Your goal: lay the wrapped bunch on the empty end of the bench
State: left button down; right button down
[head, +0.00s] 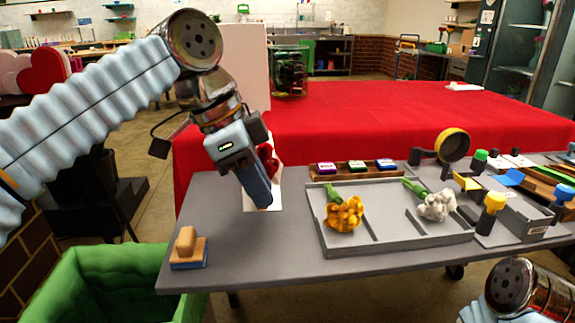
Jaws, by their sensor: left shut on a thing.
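My left gripper (258,190) points down over the left part of the grey bench (225,232). It is shut on a bunch with red blooms (269,158) and a pale wrap (276,198), mostly hidden behind the fingers. I cannot tell whether the wrap touches the bench top. The bench's left end is mostly bare, with a wooden-handled block (188,249) with a blue base near its front left corner. My right gripper is out of view; only part of my right arm shows at the lower right.
A grey tray (386,246) holds an orange bunch (344,214) and a white bunch (437,205). Behind it is a wooden rack (345,170) of coloured blocks. Stamps and holders crowd the right. A green bin (118,285) stands below left. A red-covered table (400,115) is behind.

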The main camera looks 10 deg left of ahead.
pick_arm(q)
jog(key=shift+w+d+f, duration=0.1)
jog(key=shift+w, duration=0.1)
jog(key=shift+f, duration=0.55)
notch_tip(320, 180, down, 6)
jog(key=b, duration=0.4)
jog(key=shift+r, duration=0.1)
jog(key=shift+f+b, duration=0.55)
jog(key=shift+f, duration=0.25)
dwell(0.3)
jog(key=shift+c, duration=2.4)
grip_release()
jog(key=shift+r, duration=0.1)
